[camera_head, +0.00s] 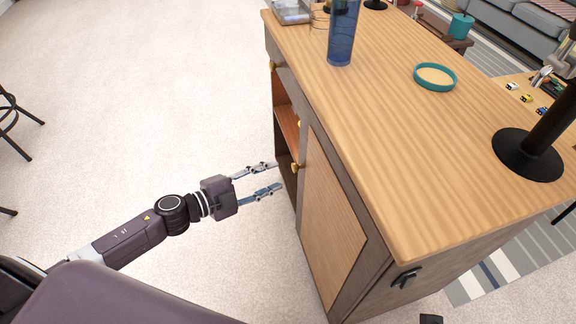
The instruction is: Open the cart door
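The wooden cart (421,150) stands at the right of the head view. Its door (331,222), a light panel in a darker frame, is on the side facing my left arm and looks closed. A brass knob (295,167) sits by the door's left edge. My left gripper (277,177) is open and empty, its two fingers pointing toward the cart just left of this knob. A small gap seems to lie between the fingertips and the knob, but the exact distance is hard to tell. My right gripper is not in view.
Left of the door is an open shelf space (287,122); more knobs (272,65) show there. On top stand a blue cup (342,32), a teal-rimmed round tray (435,76) and a black round base (527,155).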

